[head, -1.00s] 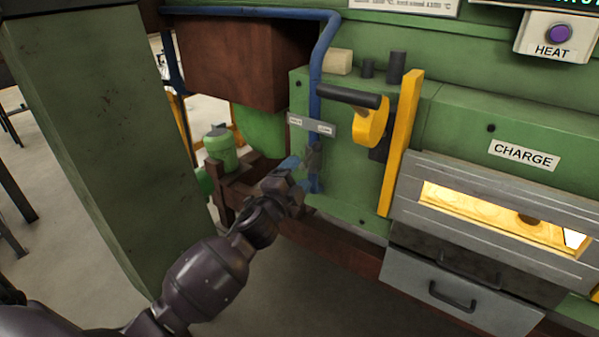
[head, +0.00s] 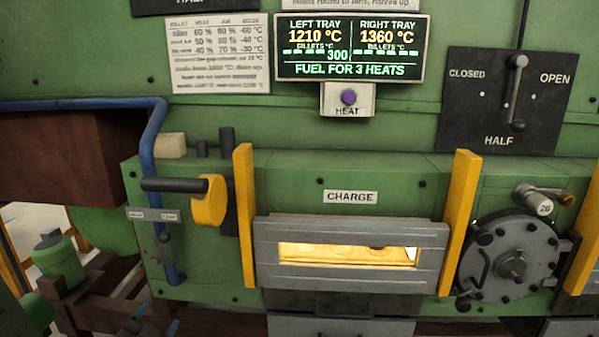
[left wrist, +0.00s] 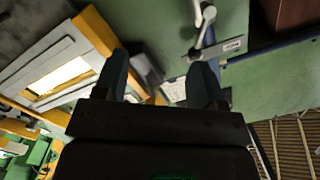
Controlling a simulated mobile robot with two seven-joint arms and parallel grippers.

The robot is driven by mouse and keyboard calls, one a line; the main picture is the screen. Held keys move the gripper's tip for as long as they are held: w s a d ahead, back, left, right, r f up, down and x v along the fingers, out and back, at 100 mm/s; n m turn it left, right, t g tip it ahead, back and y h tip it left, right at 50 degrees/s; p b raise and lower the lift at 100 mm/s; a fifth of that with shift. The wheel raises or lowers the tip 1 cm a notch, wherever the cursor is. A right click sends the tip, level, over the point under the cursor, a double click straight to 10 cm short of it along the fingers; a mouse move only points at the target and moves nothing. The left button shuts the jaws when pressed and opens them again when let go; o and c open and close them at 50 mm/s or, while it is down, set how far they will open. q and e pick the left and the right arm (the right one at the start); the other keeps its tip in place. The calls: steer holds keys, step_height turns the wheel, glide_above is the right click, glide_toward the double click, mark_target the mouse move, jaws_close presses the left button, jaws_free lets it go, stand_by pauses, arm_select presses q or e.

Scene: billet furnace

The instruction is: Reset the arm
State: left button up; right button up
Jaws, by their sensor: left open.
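My left gripper (head: 156,321) shows only at the bottom edge of the head view, with two blue fingertips apart. It is below the blue pipe's lower end and seems to touch nothing. In the left wrist view the gripper (left wrist: 160,75) is open, with nothing held between its fingers. A small grey valve lever (head: 163,240) sits on the blue pipe (head: 155,145), under a label plate. The lever also shows beyond the fingers in the left wrist view (left wrist: 203,32). My right gripper is not in view.
The green furnace front has a yellow handle (head: 208,202), a glowing charge door (head: 350,232) between yellow posts, and a round grey hatch (head: 510,262). Above are a display (head: 350,48), a HEAT button (head: 348,98) and a damper lever (head: 516,90). A green motor (head: 58,258) stands at left.

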arm_select(q)
steer(key=s+d+f+n+g, duration=0.2)
steer(key=s+f+n+g, duration=0.3)
steer(key=s+f, duration=1.4)
steer(key=shift+s+n+g+y, duration=0.35)
steer(key=shift+s+n, duration=0.25)
steer(key=shift+s, duration=1.55)
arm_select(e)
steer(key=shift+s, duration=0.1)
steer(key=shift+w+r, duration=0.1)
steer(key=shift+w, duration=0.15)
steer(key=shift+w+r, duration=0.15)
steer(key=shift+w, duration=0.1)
arm_select(q)
steer(key=shift+f, duration=0.1)
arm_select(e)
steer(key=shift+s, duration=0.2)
